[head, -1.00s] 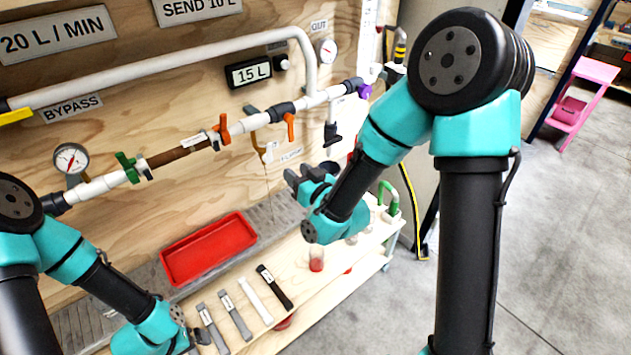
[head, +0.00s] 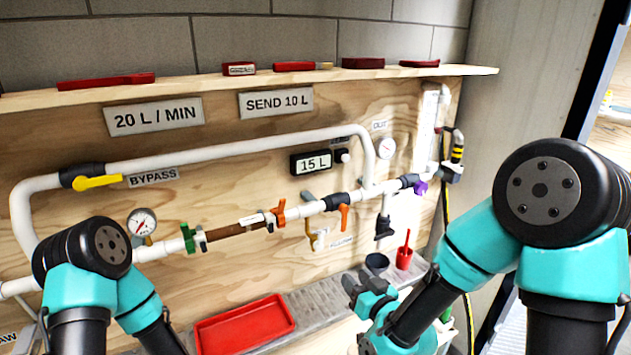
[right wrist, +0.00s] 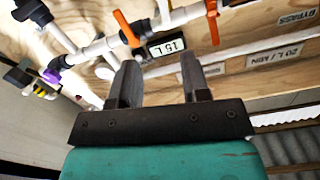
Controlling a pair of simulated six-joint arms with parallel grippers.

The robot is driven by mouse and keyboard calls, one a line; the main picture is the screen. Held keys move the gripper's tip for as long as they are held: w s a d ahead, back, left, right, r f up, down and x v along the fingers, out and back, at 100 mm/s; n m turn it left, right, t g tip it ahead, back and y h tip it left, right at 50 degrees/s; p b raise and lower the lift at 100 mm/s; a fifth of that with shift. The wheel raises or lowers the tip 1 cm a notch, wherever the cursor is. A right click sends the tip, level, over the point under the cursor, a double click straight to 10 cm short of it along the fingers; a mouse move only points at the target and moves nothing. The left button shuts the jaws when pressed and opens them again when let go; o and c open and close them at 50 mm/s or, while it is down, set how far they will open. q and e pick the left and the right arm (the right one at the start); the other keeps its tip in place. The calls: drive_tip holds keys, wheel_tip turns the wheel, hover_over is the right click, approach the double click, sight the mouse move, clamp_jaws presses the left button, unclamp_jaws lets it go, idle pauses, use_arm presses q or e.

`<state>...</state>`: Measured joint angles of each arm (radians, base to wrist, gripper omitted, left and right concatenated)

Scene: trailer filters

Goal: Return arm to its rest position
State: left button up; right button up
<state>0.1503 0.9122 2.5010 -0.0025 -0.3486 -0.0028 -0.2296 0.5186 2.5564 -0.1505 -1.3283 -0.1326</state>
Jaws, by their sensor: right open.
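My right gripper (head: 366,288) is in the lower middle of the head view, in front of the metal ledge below the pipes. In the right wrist view its two dark fingers (right wrist: 158,80) stand apart with nothing between them, and the pipe board lies beyond. My left arm (head: 105,270) comes in at the lower left of the head view. Its gripper is below the picture edge.
A red tray (head: 245,328) sits on the metal ledge (head: 322,304). White pipes with valves and a 15 L display (head: 311,162) cover the board. A shelf (head: 250,80) with red items runs above.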

wheel_tip(320, 180, down, 11)
drive_tip(key=s+d+m+g+h, duration=0.1)
drive_tip(key=d+g+h, duration=0.1)
drive_tip(key=d+g, duration=0.15)
drive_tip(key=s+d+f+m+g, duration=0.1)
drive_tip(key=s+d+f+g, duration=0.1)
drive_tip(key=s+f+g, duration=0.4)
drive_tip(key=s+d+f+m+g+h, duration=0.1)
drive_tip(key=s+f+g, duration=0.4)
drive_tip(key=s+f, duration=0.5)
wheel_tip(320, 180, down, 6)
drive_tip(key=shift+s+d+m+g, duration=0.4)
drive_tip(key=shift+d+m, duration=0.3)
drive_tip(key=shift+d, duration=0.5)
